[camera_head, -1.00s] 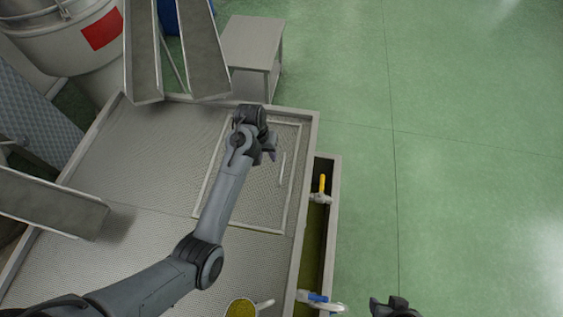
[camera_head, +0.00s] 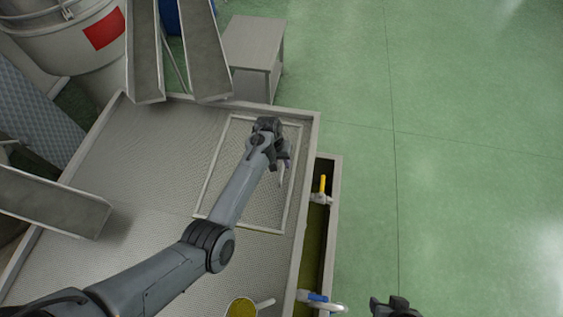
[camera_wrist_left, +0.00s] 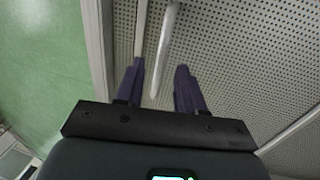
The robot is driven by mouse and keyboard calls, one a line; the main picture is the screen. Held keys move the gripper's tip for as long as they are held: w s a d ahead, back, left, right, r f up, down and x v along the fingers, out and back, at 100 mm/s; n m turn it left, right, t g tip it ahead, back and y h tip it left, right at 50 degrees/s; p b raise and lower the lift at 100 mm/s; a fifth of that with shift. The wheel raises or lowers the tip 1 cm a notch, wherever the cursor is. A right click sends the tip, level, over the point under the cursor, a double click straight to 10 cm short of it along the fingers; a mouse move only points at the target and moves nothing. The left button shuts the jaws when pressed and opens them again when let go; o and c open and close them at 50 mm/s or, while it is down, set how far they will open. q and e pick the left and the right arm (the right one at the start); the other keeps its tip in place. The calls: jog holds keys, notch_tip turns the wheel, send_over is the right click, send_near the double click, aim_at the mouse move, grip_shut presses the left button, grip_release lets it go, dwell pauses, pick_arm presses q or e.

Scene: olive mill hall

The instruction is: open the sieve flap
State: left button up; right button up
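The sieve flap (camera_head: 215,190) is a pale-framed rectangle of perforated metal lying flat in the large sieve table. Its light bar handle (camera_head: 281,175) is near the right side, partly hidden by my left gripper (camera_head: 284,163). In the left wrist view, the handle (camera_wrist_left: 168,40) runs between the two fingers of my left gripper (camera_wrist_left: 160,68). The fingers are apart, with gaps beside the handle; whether they reach down to its level is unclear. The flap's perforated surface (camera_wrist_left: 230,60) lies beyond. My right gripper (camera_head: 396,306) shows only partly at the bottom edge; its fingers are unclear.
A narrow trough (camera_head: 322,240) with a yellow-handled valve (camera_head: 323,183) and a blue-handled valve (camera_head: 318,298) runs along the table's right side. A cup (camera_head: 240,309) stands at the bottom. Metal chutes (camera_head: 205,60) and a side table (camera_head: 252,45) are behind. Green floor on the right is clear.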

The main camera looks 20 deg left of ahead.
pick_arm(q)
jog(key=shift+d+f, duration=0.15)
jog(key=shift+f, duration=0.4)
jog(key=shift+c, duration=0.5)
grip_shut()
